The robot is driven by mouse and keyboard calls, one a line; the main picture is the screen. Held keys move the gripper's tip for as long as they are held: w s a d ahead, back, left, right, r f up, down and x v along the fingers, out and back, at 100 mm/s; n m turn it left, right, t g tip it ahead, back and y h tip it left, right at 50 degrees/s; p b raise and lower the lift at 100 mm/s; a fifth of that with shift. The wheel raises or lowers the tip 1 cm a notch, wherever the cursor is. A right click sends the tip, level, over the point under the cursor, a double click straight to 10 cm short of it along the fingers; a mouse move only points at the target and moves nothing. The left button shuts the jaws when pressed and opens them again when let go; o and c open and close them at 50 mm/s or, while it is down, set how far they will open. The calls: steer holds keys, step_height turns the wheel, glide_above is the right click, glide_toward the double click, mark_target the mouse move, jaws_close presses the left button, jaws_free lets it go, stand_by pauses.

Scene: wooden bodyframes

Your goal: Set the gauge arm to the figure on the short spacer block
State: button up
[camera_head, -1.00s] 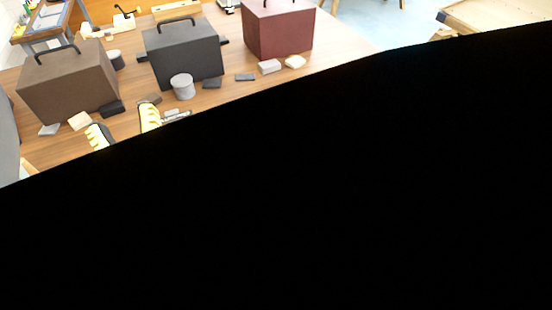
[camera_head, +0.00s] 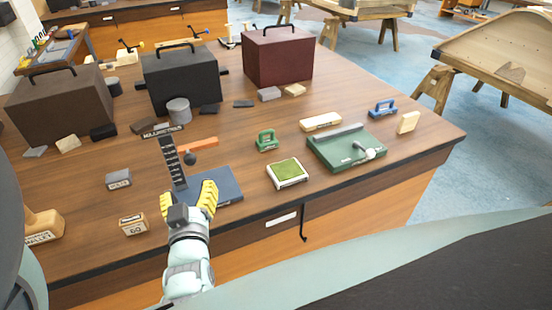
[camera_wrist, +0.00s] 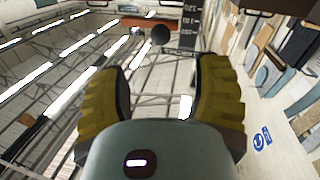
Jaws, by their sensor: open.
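The gauge is a dark upright scale (camera_head: 172,163) headed MILLIMETRES, on a blue-grey base (camera_head: 226,184). Its orange arm (camera_head: 198,144) sticks out to the right near the upper part, with a black ball knob (camera_head: 190,158) below it. The knob (camera_wrist: 161,35) and scale (camera_wrist: 190,18) also show in the wrist view, beyond the fingertips. My gripper (camera_head: 193,196) is open and empty, in front of the scale and below the knob. A pale-faced block (camera_head: 133,225) reads 60; a grey block (camera_head: 118,180) has unreadable lettering. I cannot tell which is the short spacer.
A mallet (camera_head: 43,226) lies at the left edge. A green-topped pad (camera_head: 287,172), a green fixture (camera_head: 345,148) and small handled pieces stand to the right. Brown, black and maroon boxes (camera_head: 278,57) line the back. Bare wood lies between the grey block and the mallet.

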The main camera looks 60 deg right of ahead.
mark_target(190, 164)
steer(key=shift+p+x, duration=1.9)
steer(key=shift+x, duration=3.7)
steer(key=shift+w, duration=0.1)
steer(key=shift+c, duration=0.3)
jaws_close()
